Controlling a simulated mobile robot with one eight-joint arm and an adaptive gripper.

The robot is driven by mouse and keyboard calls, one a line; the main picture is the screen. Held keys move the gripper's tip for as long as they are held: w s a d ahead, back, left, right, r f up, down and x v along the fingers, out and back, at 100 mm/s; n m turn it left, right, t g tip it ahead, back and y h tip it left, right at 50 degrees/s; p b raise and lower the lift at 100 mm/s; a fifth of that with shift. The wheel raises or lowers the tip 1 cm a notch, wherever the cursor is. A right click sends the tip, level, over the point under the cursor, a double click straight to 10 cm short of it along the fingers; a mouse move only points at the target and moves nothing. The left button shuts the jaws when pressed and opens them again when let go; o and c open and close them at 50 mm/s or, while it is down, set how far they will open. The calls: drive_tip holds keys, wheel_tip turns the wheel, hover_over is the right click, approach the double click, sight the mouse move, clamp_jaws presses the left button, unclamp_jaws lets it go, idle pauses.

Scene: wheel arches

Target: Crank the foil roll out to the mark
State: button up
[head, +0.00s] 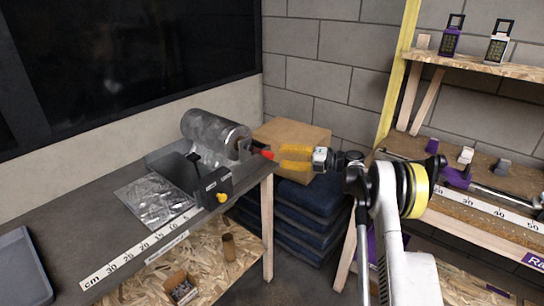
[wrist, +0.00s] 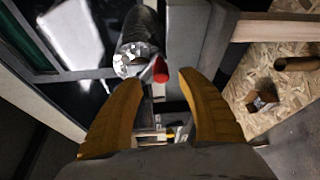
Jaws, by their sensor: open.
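The foil roll (head: 208,132) sits in a dark dispenser (head: 180,172) on the grey bench, and its end also shows in the wrist view (wrist: 143,35). A sheet of foil (head: 153,203) lies out on the bench to the left of the dispenser. A cm scale (head: 140,250) runs along the bench front edge; I cannot make out a separate mark. The red crank handle (head: 266,154) sticks out at the roll's right end. My gripper (head: 282,157) is open, its yellow fingers just right of the handle. In the wrist view the red handle (wrist: 160,71) shows between the fingertips, with no clear contact.
A cardboard box (head: 290,133) stands on dark stacked cloths (head: 300,220) behind my gripper. A second bench with a scale (head: 480,205) is at the right. A grey tray (head: 22,265) lies at the left. A small carton (head: 180,288) sits on the lower shelf.

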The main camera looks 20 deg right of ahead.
drive_tip(key=v, duration=0.6)
drive_tip(key=shift+d, duration=0.15)
